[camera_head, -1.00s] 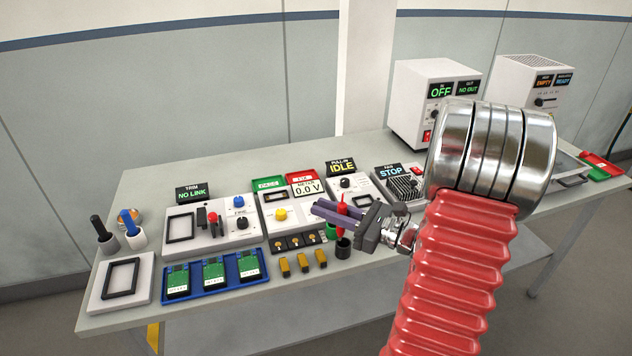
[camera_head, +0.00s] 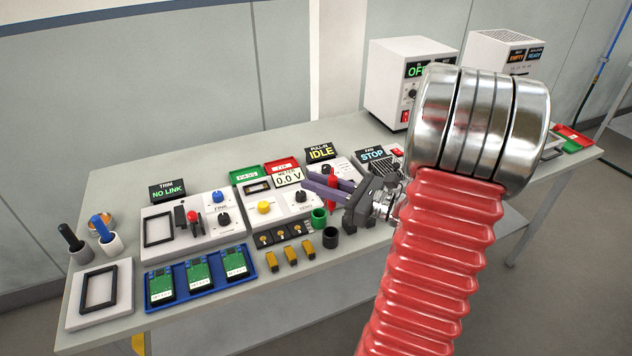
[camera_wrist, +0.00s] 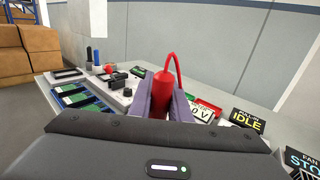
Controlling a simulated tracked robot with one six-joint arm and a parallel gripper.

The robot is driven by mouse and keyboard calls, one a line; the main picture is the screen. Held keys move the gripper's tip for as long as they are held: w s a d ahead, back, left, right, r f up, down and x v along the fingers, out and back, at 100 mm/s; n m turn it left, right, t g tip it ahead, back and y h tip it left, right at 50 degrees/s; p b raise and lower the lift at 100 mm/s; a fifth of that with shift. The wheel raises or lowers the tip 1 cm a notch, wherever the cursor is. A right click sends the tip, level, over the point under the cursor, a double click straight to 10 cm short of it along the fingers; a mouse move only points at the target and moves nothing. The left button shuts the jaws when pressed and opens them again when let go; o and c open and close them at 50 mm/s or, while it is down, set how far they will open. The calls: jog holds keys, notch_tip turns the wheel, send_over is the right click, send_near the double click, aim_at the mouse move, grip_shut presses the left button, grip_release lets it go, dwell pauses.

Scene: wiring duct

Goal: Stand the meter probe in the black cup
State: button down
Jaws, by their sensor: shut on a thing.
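The red meter probe (camera_head: 331,178) is pinched between the purple fingers of my gripper (camera_head: 318,186), roughly upright. In the wrist view the probe (camera_wrist: 165,88) stands between both fingers with a red lead curving from its top. The black cup (camera_head: 330,238) stands open near the bench's front edge. A green cup (camera_head: 319,217) stands just behind it. In the head view the probe shows above and behind both cups, apart from the black cup. The probe's lower end is partly hidden by the fingers.
Yellow-brown blocks (camera_head: 291,255) and a blue tray (camera_head: 206,289) of green boards lie left of the cups. The meter panel (camera_head: 300,199) is behind them. A fan unit (camera_head: 376,160) and white power boxes (camera_head: 393,75) stand behind and right of my arm.

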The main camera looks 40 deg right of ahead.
notch_tip(320, 180, down, 8)
jog(key=shift+f, duration=0.15)
dwell(1.1)
jog(key=c, duration=1.6)
grip_release()
jog(key=shift+o, duration=0.2)
jog(key=v, duration=1.3)
jog(key=shift+s, duration=0.4)
jog(key=shift+d+f, duration=0.15)
